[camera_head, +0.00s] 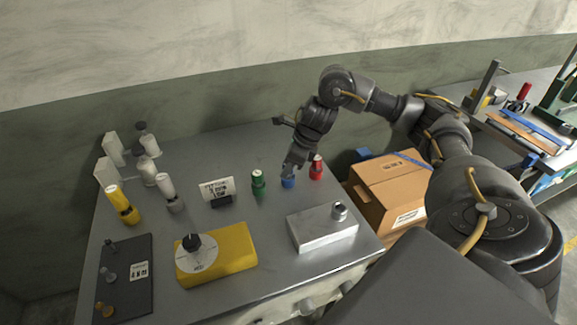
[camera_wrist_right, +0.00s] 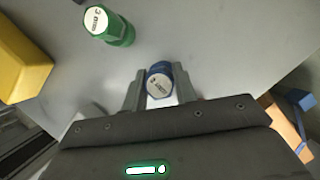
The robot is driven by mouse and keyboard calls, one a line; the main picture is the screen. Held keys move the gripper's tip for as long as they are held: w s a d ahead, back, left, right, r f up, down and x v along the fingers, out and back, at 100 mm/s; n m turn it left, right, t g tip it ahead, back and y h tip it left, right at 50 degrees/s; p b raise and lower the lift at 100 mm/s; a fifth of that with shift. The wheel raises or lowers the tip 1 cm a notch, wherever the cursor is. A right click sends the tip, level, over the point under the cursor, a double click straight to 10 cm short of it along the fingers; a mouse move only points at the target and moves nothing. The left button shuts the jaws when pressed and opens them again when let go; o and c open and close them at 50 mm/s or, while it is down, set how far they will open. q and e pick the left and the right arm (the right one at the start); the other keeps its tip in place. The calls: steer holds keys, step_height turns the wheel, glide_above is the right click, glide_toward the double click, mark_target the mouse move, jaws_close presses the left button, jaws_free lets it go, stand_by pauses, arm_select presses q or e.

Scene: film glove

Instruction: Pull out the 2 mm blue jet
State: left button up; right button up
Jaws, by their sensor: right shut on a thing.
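The blue jet (camera_head: 288,182) stands in the row between the green jet (camera_head: 258,183) and the red jet (camera_head: 316,168) on the grey table. My right gripper (camera_head: 289,174) comes down on it from above and is shut on it. In the right wrist view the blue jet (camera_wrist_right: 159,84) sits between the two fingers of my right gripper (camera_wrist_right: 160,92), its pale marked top facing the camera. The green jet (camera_wrist_right: 109,26), marked 3, shows apart from the fingers. I cannot tell whether the blue jet's base touches the table. My left gripper is not in view.
A metal block (camera_head: 322,231) with a round fitting lies in front. A yellow block (camera_head: 217,257) with a white dial, a printed card (camera_head: 217,189), a dark board (camera_head: 124,277) and several bottles are to the left. A cardboard box (camera_head: 390,188) stands beyond the table's right edge.

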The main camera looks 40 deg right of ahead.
steer(key=shift+r+p, duration=2.1)
steer(key=shift+r, duration=0.25)
step_height(320, 180, up, 3)
steer(key=p, duration=0.3)
